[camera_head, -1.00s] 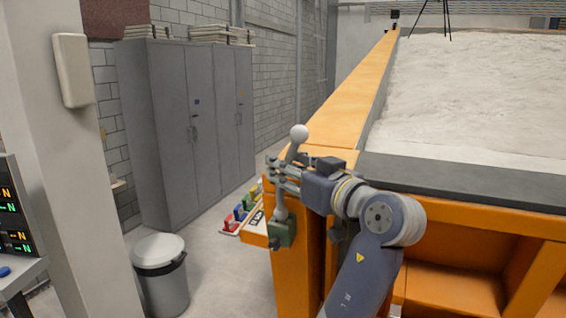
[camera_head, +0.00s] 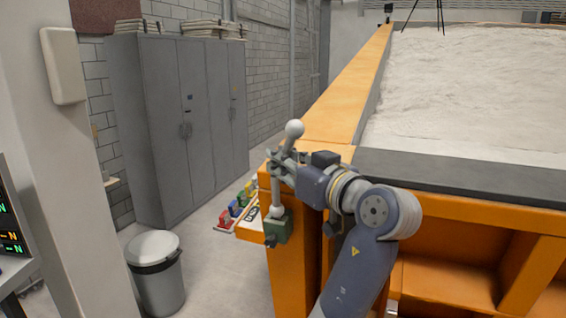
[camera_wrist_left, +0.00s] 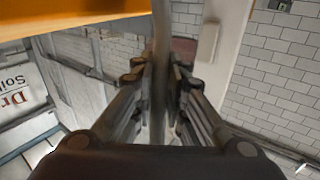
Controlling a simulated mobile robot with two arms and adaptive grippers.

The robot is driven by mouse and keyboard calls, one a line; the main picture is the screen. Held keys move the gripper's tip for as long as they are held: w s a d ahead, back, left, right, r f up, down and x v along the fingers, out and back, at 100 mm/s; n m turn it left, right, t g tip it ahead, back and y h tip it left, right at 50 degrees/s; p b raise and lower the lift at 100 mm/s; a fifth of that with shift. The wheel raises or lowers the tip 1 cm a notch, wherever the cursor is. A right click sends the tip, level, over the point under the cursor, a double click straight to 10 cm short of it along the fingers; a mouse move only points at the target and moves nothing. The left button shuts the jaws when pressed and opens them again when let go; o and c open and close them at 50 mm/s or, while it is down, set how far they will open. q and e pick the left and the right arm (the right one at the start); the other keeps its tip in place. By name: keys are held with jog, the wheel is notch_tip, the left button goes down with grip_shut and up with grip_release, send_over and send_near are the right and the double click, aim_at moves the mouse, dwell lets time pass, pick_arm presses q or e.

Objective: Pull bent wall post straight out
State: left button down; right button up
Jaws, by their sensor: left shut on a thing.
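The grey wall post (camera_head: 276,197) rises from a green base (camera_head: 277,230) at the near left corner of the orange sandbed frame. Its lower part is near upright; its upper part bends to the right and ends in a white ball (camera_head: 294,129). My left gripper (camera_head: 275,168) is shut on the post around the bend, below the ball. In the left wrist view the post (camera_wrist_left: 160,55) runs blurred between the fingers of my left gripper (camera_wrist_left: 162,80). The fingers hide part of the post. My right gripper is not in view.
The sandbed's orange frame (camera_head: 340,105) and dark front edge (camera_head: 450,178) lie right of the post. Small coloured items (camera_head: 238,205) lie low behind it. A lidded bin (camera_head: 156,270) and grey cabinets (camera_head: 180,130) stand left. Open floor lies between bin and sandbed.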

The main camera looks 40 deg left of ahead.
aim_at(288, 142)
pick_arm(q)
jog(key=shift+s+r, duration=0.15)
jog(key=shift+r, duration=0.55)
jog(key=shift+s+r, duration=0.1)
jog(key=shift+r, duration=0.6)
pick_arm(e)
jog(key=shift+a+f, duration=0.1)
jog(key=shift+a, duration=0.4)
pick_arm(q)
jog(key=shift+r, duration=0.2)
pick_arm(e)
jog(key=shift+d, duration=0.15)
pick_arm(q)
jog(key=shift+s+d+r, duration=0.1)
jog(key=shift+s+r, duration=0.05)
jog(key=shift+r, duration=0.6)
jog(key=shift+s+r, duration=0.1)
jog(key=shift+r, duration=0.45)
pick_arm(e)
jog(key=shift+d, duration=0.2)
pick_arm(q)
jog(key=shift+r, duration=0.1)
jog(key=r, duration=0.2)
jog(key=shift+s+r, duration=0.25)
jog(key=shift+r, duration=0.1)
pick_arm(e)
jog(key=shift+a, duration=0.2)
